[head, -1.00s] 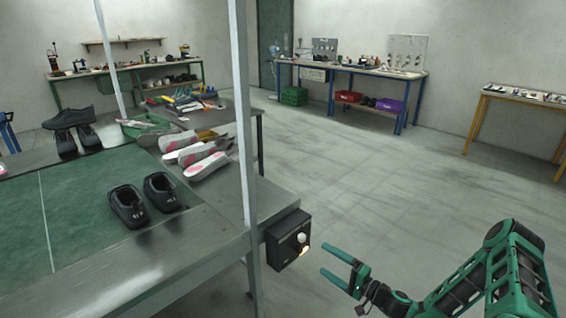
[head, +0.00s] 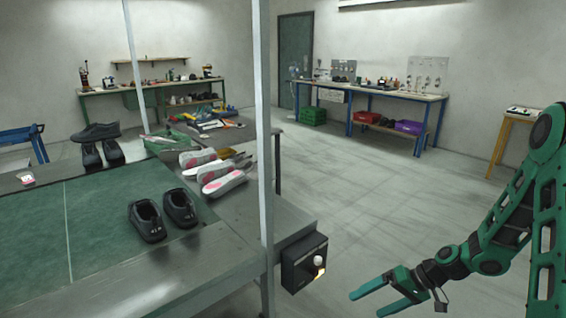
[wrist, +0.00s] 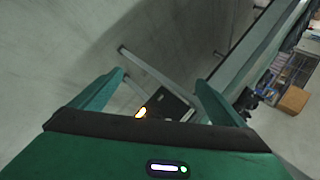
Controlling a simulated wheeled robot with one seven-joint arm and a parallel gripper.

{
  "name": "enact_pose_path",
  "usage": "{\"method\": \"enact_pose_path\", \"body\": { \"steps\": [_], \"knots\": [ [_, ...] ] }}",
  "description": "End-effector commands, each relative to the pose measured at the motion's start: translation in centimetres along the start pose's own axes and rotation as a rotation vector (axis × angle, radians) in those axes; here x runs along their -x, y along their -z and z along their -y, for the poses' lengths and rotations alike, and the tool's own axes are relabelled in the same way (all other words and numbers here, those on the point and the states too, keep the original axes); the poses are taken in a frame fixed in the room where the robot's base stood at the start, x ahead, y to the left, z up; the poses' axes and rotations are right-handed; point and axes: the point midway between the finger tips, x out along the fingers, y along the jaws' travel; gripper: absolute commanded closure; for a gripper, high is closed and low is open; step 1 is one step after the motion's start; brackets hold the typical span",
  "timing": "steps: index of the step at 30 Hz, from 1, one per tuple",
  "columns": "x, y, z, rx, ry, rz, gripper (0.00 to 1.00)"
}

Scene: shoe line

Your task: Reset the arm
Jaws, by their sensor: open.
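My gripper (head: 378,297) is at the lower right of the head view, over open floor and to the right of the workbench corner. Its two green fingers are apart with nothing between them. My arm is bent, rising to the right edge of the picture. In the wrist view my gripper (wrist: 160,95) shows both fingers spread. Beyond them are the floor, a metal post and the black control box (wrist: 172,105) with a lit lamp.
The metal workbench (head: 215,262) with a green mat (head: 100,228) holds black shoes (head: 162,214) and pale pink-marked shoes (head: 222,184). An upright post (head: 264,150) and the black control box (head: 304,262) stand at its right corner. The floor (head: 360,200) to the right is clear.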

Motion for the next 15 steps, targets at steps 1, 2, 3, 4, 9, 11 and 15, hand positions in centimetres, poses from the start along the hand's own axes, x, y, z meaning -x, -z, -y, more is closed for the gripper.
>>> {"method": "enact_pose_path", "body": {
  "steps": [1, 2, 3, 4, 9, 11, 15],
  "knots": [
    [1.3, -0.4, 0.1, 0.008, -0.046, 0.016, 0.06],
    [2.0, -0.7, 0.1, 0.008, -0.072, 0.027, 0.06],
    [3.0, -1.1, 0.0, 0.007, -0.107, 0.039, 0.06],
    [3.8, -1.4, 0.0, 0.006, -0.131, 0.049, 0.06],
    [8.2, -3.2, 0.2, -0.012, -0.272, 0.089, 0.06],
    [9.9, -4.0, 0.3, -0.025, -0.32, 0.096, 0.06],
    [13.8, -5.7, 0.8, -0.06, -0.425, 0.105, 0.06]
  ]
}}
